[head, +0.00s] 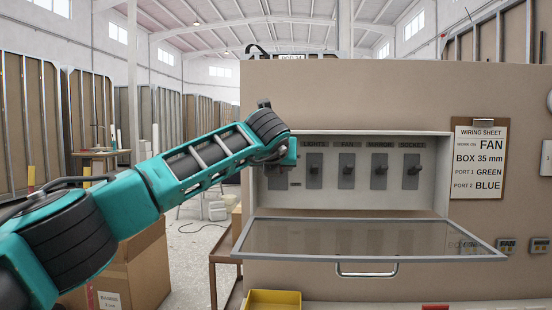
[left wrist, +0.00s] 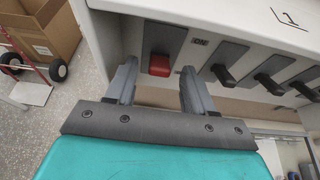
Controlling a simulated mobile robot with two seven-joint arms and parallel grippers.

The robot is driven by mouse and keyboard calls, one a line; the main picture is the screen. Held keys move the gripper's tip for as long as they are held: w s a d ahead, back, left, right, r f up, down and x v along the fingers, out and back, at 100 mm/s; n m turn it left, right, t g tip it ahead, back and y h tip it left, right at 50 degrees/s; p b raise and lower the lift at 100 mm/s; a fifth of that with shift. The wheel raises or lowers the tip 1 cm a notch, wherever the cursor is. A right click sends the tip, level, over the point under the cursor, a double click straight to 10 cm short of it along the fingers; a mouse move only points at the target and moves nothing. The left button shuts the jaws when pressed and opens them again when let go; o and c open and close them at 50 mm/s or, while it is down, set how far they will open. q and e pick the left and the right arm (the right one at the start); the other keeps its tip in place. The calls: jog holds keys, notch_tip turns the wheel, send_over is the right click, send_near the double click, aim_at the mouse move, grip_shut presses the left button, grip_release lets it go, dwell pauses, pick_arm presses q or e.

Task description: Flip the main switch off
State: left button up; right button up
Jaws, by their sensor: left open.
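The main switch, a red-tipped lever (left wrist: 159,64) on a dark plate, shows in the left wrist view beside an "ON" mark. In the head view its leftmost plate (head: 278,178) is mostly hidden by my left gripper (head: 290,153). In the left wrist view the gripper (left wrist: 158,70) is open, with one finger on each side of the red lever. I cannot tell whether the fingers touch it. The switch box (head: 380,202) has its clear cover (head: 370,240) folded down. My right gripper is not in view.
Labelled black switches for lights, fan (head: 346,170), mirror (head: 379,170) and socket (head: 412,170) line up to the right. A wiring sheet (head: 478,160) hangs farther right. A yellow bin (head: 272,300) stands below the box, and a cardboard box (head: 125,270) is at the lower left.

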pick_arm(q)
jog(key=shift+w+f, duration=0.25)
jog(key=shift+w, duration=0.3)
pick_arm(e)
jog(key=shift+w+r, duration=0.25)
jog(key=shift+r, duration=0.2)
